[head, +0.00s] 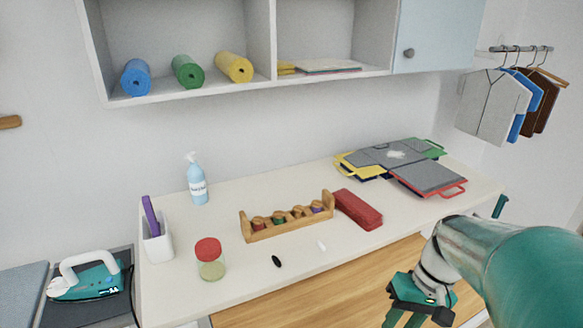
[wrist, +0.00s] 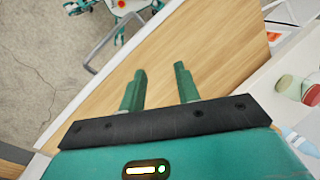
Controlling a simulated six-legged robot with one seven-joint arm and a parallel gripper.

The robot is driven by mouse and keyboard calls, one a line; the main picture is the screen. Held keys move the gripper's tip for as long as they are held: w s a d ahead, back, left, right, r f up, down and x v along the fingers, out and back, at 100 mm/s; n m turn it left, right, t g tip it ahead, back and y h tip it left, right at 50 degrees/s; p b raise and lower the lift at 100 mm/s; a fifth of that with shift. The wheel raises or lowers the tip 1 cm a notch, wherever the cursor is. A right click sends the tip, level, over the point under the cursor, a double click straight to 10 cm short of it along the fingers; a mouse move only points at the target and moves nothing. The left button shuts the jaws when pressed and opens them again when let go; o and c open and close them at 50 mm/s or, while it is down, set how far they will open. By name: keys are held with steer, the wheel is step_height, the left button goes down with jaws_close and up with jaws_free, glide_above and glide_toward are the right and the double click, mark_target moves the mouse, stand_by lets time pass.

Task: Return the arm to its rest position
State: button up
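My gripper (wrist: 160,80) is open, its two teal fingers apart with nothing between them. In the wrist view it is over a wooden surface (wrist: 205,60). In the head view my gripper (head: 404,316) hangs at the lower right, in front of the white counter (head: 340,262), with its fingertips near the bottom edge of the picture. My teal arm comes in from the right.
A wooden rack (head: 262,236) of spools, a red case (head: 358,209), a red-lidded jar (head: 209,260) and a spray bottle (head: 197,182) stand on the counter. Folders (head: 428,178) lie at its right. A shelf (head: 190,92) holds rolled mats above.

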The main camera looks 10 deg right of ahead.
steer(key=a+r+n+t+h, duration=0.2)
steer(key=a+r+t, duration=0.4)
steer(key=a+r, duration=0.3)
steer(key=a+h, duration=0.1)
steer(key=a, duration=0.2)
steer(key=shift+s+r+h, duration=0.2)
steer(key=shift+r+h, duration=0.1)
